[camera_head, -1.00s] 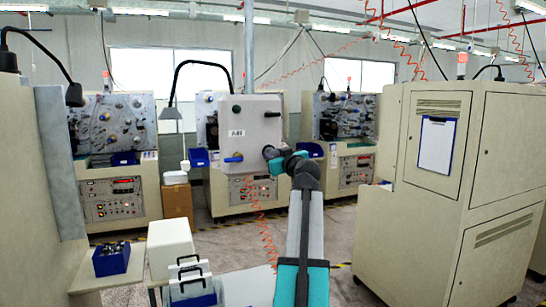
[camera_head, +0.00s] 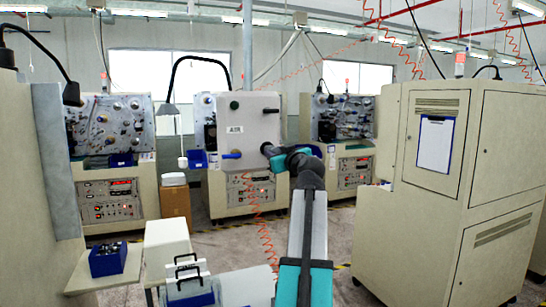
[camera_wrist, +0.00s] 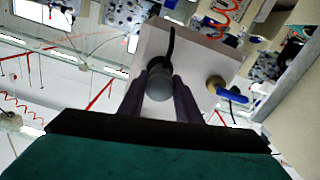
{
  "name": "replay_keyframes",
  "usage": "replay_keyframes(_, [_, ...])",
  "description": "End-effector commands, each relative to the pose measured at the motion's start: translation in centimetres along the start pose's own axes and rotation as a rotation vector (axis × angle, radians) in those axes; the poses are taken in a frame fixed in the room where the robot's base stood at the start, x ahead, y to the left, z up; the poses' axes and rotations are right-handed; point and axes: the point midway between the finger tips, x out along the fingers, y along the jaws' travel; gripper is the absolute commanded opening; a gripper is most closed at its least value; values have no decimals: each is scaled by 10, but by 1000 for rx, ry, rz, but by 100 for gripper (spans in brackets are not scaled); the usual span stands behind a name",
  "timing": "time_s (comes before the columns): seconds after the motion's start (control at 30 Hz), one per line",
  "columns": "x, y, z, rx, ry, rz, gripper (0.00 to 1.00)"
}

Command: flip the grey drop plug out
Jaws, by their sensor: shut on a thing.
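The grey plug (camera_wrist: 160,82) shows in the wrist view as a short round cylinder in front of the pale panel box. A black lead or strip (camera_wrist: 172,45) runs away from it. My gripper (camera_wrist: 159,86) has its dark fingers on both sides of the plug and is shut on it. In the head view my gripper (camera_head: 268,150) is at the right part of the panel box (camera_head: 250,120), and the plug is hidden or too small to tell. Whether the plug is seated in the box cannot be told.
A blue-handled valve (camera_head: 231,155) is on the box left of my gripper; it also shows in the wrist view (camera_wrist: 232,95). A dark green knob (camera_head: 234,105) is above it. A beige cabinet (camera_head: 440,180) stands at the right. A coiled orange hose (camera_head: 262,230) hangs below the box.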

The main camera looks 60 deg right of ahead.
Motion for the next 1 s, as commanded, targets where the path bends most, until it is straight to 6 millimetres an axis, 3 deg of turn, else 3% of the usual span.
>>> replay_keyframes(0.13, [-2,-2,4,0,-7,-5,0])
replay_keyframes(0.17, [-2,-2,4,0,-7,-5,36])
replay_keyframes(0.27, [-2,-1,3,0,-6,-4,49])
replay_keyframes(0.67, [-4,0,3,0,-4,-2,49])
replay_keyframes(1.0, [-39,-1,5,-1,-3,0,49])
